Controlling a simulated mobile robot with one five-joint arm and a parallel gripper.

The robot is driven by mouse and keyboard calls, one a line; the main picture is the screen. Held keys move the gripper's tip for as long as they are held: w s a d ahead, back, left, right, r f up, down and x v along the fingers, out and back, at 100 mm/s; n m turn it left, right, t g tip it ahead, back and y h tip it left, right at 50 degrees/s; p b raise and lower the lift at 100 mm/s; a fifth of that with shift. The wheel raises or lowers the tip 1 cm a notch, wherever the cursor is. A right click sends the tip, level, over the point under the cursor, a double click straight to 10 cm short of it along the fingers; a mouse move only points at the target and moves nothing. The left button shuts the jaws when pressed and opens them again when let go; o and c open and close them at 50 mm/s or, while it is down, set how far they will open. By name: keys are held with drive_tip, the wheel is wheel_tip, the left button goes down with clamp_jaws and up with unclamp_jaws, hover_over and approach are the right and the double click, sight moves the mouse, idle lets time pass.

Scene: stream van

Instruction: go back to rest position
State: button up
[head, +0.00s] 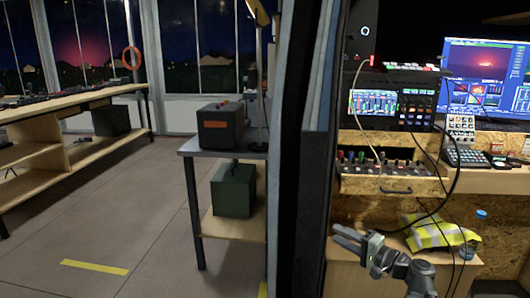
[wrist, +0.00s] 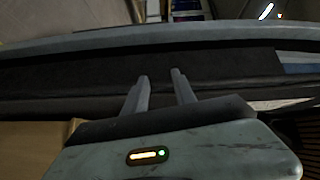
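My gripper (head: 345,236) shows at the lower right in the head view, reaching left in front of the wooden desk. Its two grey fingers point to the left and are slightly apart. In the wrist view the gripper (wrist: 160,76) has a narrow gap between its fingers, with nothing held in it. Beyond the fingertips is a dark band below a pale curved edge; I cannot tell what it belongs to.
A yellow hi-vis vest (head: 437,233) and a bottle (head: 468,249) lie right of my gripper. Cables hang from the desk (head: 480,181). A dark upright panel (head: 312,150) stands left of it. Open floor (head: 130,195) lies farther left, beside a small table (head: 222,149).

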drive_tip(key=s+a+f+n+g, duration=0.1)
drive_tip(key=a+f+n+g, duration=0.2)
drive_tip(key=a, duration=0.4)
drive_tip(key=s+a+f+n+g, duration=0.1)
drive_tip(key=a+f+g, duration=0.1)
drive_tip(key=a+f, duration=0.4)
drive_tip(key=s+a+f+n+g+h, duration=0.4)
drive_tip(key=s+a+f+g+h, duration=0.15)
drive_tip(key=f, duration=0.45)
drive_tip(key=s+d+f+g+h, duration=0.1)
drive_tip(key=s+d+f+h, duration=0.15)
drive_tip(key=d, duration=0.35)
drive_tip(key=s+d+f+g+h, duration=0.1)
drive_tip(key=s+d+g+h, duration=0.1)
drive_tip(key=s+d+h, duration=0.3)
wheel_tip(320, 180, up, 37)
drive_tip(key=w+y+p, duration=0.1)
drive_tip(key=w+p, duration=0.1)
drive_tip(key=p, duration=3.5)
drive_tip(key=shift+w+d, duration=0.25)
drive_tip(key=shift+f+t, duration=0.15)
drive_tip(key=shift+t, duration=0.1)
